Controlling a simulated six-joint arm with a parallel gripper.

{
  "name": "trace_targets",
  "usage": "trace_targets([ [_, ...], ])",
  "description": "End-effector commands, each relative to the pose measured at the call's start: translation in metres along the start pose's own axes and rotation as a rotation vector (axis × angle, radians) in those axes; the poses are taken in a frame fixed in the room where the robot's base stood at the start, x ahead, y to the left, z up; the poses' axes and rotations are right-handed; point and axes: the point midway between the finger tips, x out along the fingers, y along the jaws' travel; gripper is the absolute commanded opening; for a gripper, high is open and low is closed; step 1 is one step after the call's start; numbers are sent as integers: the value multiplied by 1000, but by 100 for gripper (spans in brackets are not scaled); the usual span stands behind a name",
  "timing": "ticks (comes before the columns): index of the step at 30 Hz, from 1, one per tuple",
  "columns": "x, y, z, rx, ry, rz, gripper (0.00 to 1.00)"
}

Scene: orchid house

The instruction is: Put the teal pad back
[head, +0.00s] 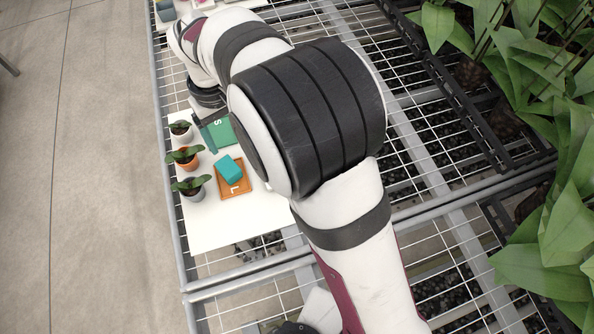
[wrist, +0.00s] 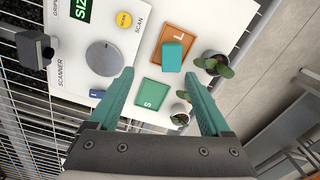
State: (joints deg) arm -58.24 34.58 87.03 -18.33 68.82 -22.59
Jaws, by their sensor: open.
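The teal pad (head: 229,168) is a small block lying on the orange tray marked L (head: 236,191). In the wrist view the pad (wrist: 172,56) covers part of the orange tray (wrist: 188,32), and the letter shows beside it. The green tray marked S (head: 220,132) lies beside the orange one and looks empty; it also shows in the wrist view (wrist: 151,95). My gripper (wrist: 158,74) has teal fingers spread wide with nothing between them. It hangs above the white board near the green tray, apart from the pad. My arm hides part of the board in the head view.
Small potted plants (head: 184,156) line the board's left edge in the head view. In the wrist view, a white scanner station has a grey round plate (wrist: 104,58) and a yellow scan button (wrist: 124,20). Wire-mesh bench (head: 240,300) surrounds the board; large leafy plants (head: 545,70) stand right.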

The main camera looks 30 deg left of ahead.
Motion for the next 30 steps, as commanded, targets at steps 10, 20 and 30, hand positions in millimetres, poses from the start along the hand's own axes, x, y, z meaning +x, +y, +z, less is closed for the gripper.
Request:
trace_targets([
  [10, -91, 104, 309, 1273, 32, -131, 82],
  [20, -74, 71, 357, 1560, 37, -172, 82],
  [30, -74, 72, 357, 1556, 38, -171, 82],
])
